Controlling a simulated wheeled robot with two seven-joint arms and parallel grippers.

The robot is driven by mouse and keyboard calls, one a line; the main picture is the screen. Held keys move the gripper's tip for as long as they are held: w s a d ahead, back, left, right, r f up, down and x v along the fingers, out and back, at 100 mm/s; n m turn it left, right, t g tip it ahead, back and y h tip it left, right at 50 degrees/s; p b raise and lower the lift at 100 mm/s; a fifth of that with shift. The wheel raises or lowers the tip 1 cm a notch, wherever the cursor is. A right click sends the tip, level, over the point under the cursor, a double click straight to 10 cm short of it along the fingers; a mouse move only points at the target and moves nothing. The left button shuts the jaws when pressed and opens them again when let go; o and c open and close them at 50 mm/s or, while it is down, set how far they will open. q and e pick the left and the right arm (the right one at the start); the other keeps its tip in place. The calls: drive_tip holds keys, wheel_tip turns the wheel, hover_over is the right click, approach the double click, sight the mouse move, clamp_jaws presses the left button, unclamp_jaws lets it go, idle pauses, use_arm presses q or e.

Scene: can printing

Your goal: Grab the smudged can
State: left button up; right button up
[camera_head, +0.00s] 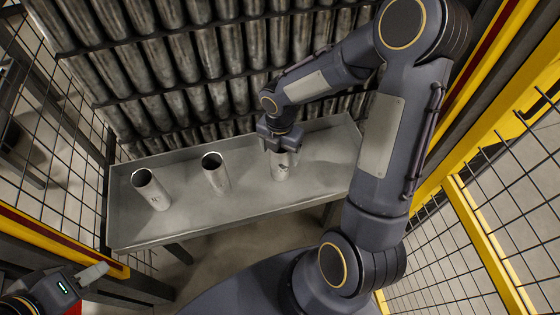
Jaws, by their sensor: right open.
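Three pale metal cans stand upright on a grey metal table (250,196). The left can (152,190) and the middle can (216,175) show open dark tops. The right can (284,170) has dark marks on its side, but they are too small to tell print from smudge. My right gripper (283,148) is open at the top of the right can and hides its rim. Whether its fingers touch the can cannot be told. My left gripper (88,275) is at the bottom left, away from the table and cans; its finger opening is unclear.
A rack of several long metal cylinders (215,75) rises right behind the table. Yellow-framed mesh fencing (480,235) stands at the right, and more mesh (50,130) at the left. The table's front strip is clear.

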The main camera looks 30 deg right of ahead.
drive_tip(key=shift+f, duration=0.5)
drive_tip(key=c, duration=1)
drive_tip(key=shift+r, duration=0.1)
drive_tip(key=shift+c, duration=0.2)
